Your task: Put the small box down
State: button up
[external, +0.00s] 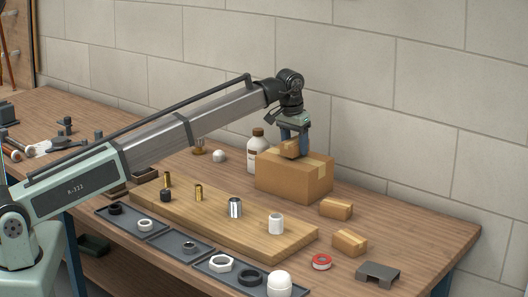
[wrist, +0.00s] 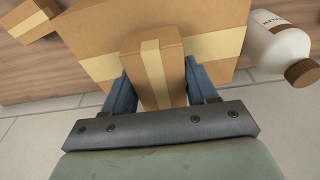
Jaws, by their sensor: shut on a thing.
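My gripper (external: 293,147) is shut on a small box (external: 289,149), a brown carton with a pale tape strip. In the wrist view the small box (wrist: 152,62) sits between the two blue fingers of my gripper (wrist: 155,82). A large cardboard box (external: 290,180) stands on the workbench right under or beside the small box; it also fills the top of the wrist view (wrist: 90,32). I cannot tell whether the small box touches the large box. The small box is partly hidden by the fingers in the external view.
Two other small boxes (external: 336,209) (external: 349,242) lie on the workbench (external: 430,232) to the right. A white bottle (external: 257,152) stands left of the large box. A wooden board (external: 215,220) with several fittings is in front, with dark trays (external: 170,245) before it.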

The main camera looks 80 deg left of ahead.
aim_at(291, 142)
jog(key=shift+f, duration=0.45)
jog(key=shift+f, duration=0.1)
jog(key=o, duration=1.1)
jog(key=r, duration=0.4)
jog(key=s+d+r, duration=0.1)
jog(key=r, duration=0.7)
jog(key=shift+s+d, duration=0.15)
